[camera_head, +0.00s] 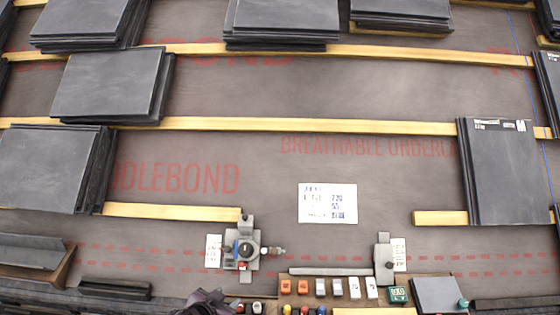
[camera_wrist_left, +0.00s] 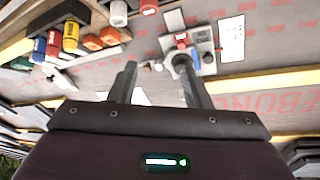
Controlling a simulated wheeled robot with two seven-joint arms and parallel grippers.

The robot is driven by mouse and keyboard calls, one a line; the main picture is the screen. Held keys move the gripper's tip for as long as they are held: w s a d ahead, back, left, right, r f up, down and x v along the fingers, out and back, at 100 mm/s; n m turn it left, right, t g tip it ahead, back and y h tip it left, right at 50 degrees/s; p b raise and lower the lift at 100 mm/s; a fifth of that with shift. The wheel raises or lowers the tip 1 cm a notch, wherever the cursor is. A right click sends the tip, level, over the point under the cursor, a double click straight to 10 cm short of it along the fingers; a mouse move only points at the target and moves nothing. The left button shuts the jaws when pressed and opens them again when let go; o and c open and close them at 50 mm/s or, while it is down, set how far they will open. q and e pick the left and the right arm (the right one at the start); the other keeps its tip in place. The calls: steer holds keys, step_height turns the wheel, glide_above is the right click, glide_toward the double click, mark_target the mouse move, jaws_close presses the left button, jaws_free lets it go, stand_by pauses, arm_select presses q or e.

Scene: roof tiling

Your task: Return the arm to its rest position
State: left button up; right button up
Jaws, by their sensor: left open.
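My left gripper (camera_wrist_left: 158,78) shows in the left wrist view with its two dark fingers apart and nothing between them. In the head view, a dark part of my left gripper (camera_head: 206,302) shows at the bottom edge, left of the row of small blocks; its fingertips are hard to make out there. It is in front of the grey fixture with a black knob (camera_head: 245,249), apart from it in the picture. My right gripper is in neither view.
Slate stacks (camera_head: 110,82) lie on wooden battens (camera_head: 300,124) over grey underlay. A printed card (camera_head: 328,204) lies mid-roof. Small coloured blocks (camera_head: 303,286) stand on a rack at the front.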

arm_select(q)
steer(key=s+a+r+n+g+y, duration=0.2)
steer(key=s+r, duration=0.3)
steer(key=r, duration=0.3)
steer(key=s+a+r+n+g+y, duration=0.1)
steer(key=s+a+r+n+g, duration=0.15)
steer(key=s+r, duration=0.5)
step_height(320, 180, down, 26)
steer(key=f+g, duration=0.1)
steer(key=g, duration=0.1)
steer(key=s+a+f, duration=0.2)
steer(key=s+f, duration=0.8)
steer(key=s+a+f, duration=0.2)
steer(key=s+f, duration=0.8)
steer(key=shift+m+g, duration=0.35)
steer(key=shift+m, duration=0.1)
steer(key=shift+r, duration=0.1)
steer(key=shift+w, duration=0.1)
